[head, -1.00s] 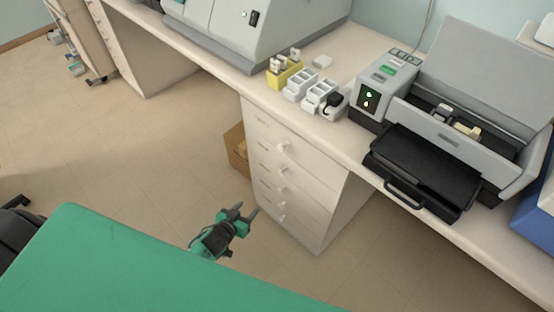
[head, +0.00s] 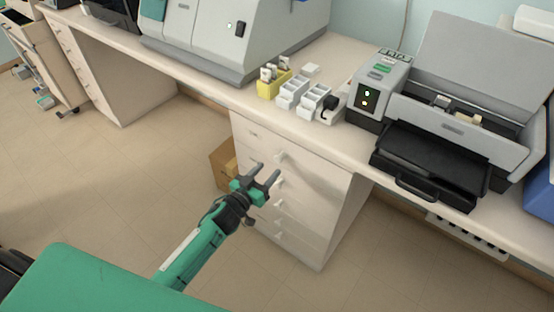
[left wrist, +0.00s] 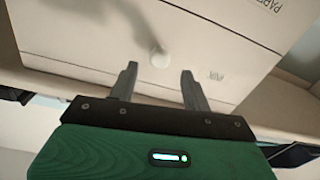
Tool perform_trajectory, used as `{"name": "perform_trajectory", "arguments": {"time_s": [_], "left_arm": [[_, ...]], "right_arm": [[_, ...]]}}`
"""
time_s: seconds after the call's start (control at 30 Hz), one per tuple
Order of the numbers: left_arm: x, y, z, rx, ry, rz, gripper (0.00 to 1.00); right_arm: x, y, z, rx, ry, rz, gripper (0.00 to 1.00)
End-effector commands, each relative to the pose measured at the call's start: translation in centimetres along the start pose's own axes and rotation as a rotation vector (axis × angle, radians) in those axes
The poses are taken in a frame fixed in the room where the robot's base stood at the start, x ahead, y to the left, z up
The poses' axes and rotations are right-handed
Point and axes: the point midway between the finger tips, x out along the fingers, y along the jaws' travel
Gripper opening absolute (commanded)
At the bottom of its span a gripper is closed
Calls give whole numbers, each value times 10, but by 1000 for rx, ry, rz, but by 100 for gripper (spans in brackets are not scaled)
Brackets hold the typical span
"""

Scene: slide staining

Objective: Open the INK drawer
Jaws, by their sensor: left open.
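The INK drawer (head: 262,142) is the top drawer of the white drawer unit under the counter, and its front looks closed. Its pale round knob (head: 281,155) also shows in the left wrist view (left wrist: 160,58). There the picture is turned over, with the small INK label (left wrist: 216,76) beside the right-hand finger. My left gripper (head: 268,169) is open and empty in front of the unit, close to the knob. In the left wrist view, the knob appears between and slightly beyond the fingertips (left wrist: 159,73), not gripped. My right gripper is not in view.
More drawers with knobs lie below, one labelled PAPER (left wrist: 277,8). A cardboard box (head: 224,165) stands on the floor left of the unit. The counter above holds a yellow rack (head: 272,86), white holders and a grey machine with a black tray (head: 430,160). Floor in front is clear.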

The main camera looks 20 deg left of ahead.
Motion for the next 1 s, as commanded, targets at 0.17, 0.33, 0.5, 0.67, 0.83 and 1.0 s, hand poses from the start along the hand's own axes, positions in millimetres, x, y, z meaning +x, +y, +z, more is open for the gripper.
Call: {"name": "perform_trajectory", "arguments": {"time_s": [0.17,0.33,0.5,0.67,0.83,1.0], "left_arm": [[32,0,-1,0,1,-1,49],[53,0,0,1,0,0,49],[62,0,0,0,-1,0,49],[64,0,0,1,-1,0,49],[64,0,0,1,-1,0,45],[64,0,0,0,-1,0,11]], "right_arm": [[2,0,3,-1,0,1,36],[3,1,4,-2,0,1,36],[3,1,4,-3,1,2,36],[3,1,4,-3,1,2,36],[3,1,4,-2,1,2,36],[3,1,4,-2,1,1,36]]}}
